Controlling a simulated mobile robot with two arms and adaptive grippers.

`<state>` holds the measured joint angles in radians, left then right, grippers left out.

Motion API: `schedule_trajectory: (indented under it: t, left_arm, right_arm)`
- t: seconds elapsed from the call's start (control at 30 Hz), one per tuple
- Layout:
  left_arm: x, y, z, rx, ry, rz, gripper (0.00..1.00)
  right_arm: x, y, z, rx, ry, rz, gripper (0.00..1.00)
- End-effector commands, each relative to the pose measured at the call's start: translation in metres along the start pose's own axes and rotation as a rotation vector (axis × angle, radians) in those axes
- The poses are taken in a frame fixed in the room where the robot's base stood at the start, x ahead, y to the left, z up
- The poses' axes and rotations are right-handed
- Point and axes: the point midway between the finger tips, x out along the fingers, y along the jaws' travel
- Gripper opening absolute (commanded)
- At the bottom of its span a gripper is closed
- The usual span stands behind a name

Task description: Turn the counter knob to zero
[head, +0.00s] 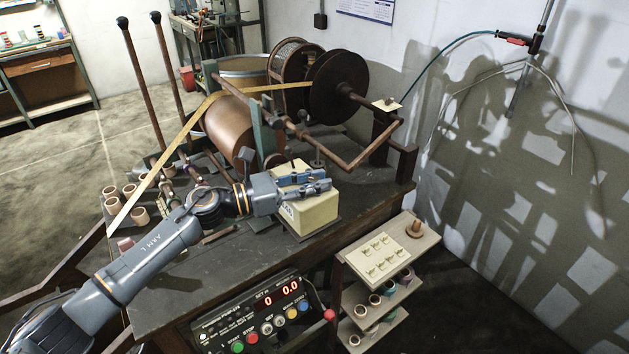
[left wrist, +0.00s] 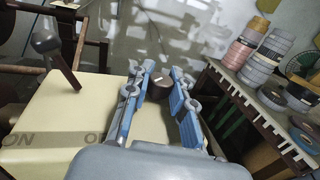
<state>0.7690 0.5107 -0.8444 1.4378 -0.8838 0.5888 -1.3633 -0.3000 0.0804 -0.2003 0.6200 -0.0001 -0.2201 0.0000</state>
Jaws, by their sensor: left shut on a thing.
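A pale mark shows on the knob. In the head view the fingers hide the knob. My right gripper is in neither view.
A winding machine with a copper drum (head: 231,132) and a dark reel (head: 338,87) stands behind the box. A control panel (head: 262,318) with red digits is at the bench front. A small shelf (head: 421,246) stands at the right. Tape rolls (left wrist: 240,52) show in the wrist view.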

Motion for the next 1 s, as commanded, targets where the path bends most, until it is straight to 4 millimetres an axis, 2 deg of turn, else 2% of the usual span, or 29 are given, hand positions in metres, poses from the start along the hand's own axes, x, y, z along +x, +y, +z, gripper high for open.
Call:
schedule_trajectory:
  t: [0.43,0.47,0.57,0.87,1.0]
  left_arm:
    - [-0.0004,0.0004,-0.0008,-0.001,0.001,0.001,0.0]
    - [-0.0004,0.0003,-0.0008,-0.001,0.001,0.001,0.24]
    - [-0.0004,0.0003,-0.0007,-0.001,0.001,0.001,0.44]
    - [-0.0005,0.0002,-0.0002,0.0,0.0,0.0,0.46]
    - [-0.0096,0.0007,-0.001,-0.001,0.001,0.002,0.46]
  right_arm:
    - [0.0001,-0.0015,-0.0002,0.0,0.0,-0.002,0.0]
    - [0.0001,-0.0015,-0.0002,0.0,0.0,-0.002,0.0]
    - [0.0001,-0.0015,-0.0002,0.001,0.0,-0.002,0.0]
    - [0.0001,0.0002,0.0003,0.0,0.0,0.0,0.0]
    - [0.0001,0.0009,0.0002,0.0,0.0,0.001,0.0]
